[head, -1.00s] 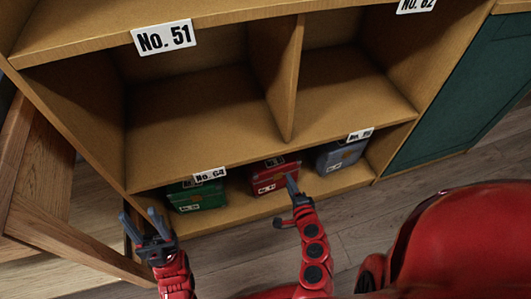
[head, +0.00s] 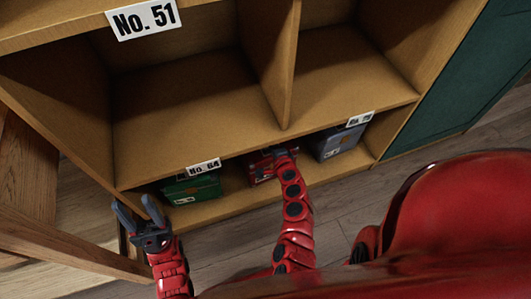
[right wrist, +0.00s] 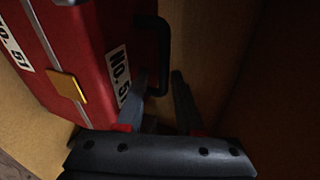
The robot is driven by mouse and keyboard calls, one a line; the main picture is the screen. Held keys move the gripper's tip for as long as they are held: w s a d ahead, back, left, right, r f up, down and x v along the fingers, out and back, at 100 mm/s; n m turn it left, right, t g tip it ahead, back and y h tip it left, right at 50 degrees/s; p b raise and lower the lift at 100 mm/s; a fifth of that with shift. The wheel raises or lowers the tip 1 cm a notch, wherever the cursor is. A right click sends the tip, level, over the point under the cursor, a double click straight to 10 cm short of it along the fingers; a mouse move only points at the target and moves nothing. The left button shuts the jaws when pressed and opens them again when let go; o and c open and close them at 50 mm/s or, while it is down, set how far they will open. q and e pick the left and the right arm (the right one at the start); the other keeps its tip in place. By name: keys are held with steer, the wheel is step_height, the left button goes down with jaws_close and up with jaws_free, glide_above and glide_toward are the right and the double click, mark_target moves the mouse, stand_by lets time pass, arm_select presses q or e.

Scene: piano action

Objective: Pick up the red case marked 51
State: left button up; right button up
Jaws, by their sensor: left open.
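The red case marked No. 51 (head: 258,172) stands on the bottom shelf, partly hidden by my right arm. In the right wrist view the red case (right wrist: 95,50) shows its No. 51 labels, a yellow clasp and a black handle (right wrist: 163,45). My right gripper (right wrist: 161,85) is open, its fingers apart near the handle's lower end. I cannot tell whether they touch it. In the head view my right gripper (head: 279,152) is at the case, mostly blocked from sight. My left gripper (head: 136,212) is open and empty, left of the shelf's front.
A green case (head: 192,188) stands left of the red case and a blue-grey case (head: 338,142) right of it. The shelf board (head: 200,110) above them is close overhead. An open wooden door (head: 60,235) is near my left gripper. The upper compartments are empty.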

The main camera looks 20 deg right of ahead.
steer(key=b+x, duration=0.1)
steer(key=x, duration=0.4)
steer(key=shift+w+a+r+b, duration=0.15)
steer(key=shift+a+b, duration=0.05)
steer(key=shift+b, duration=0.1)
jaws_close()
steer(key=shift+r, duration=0.1)
stand_by(0.9)
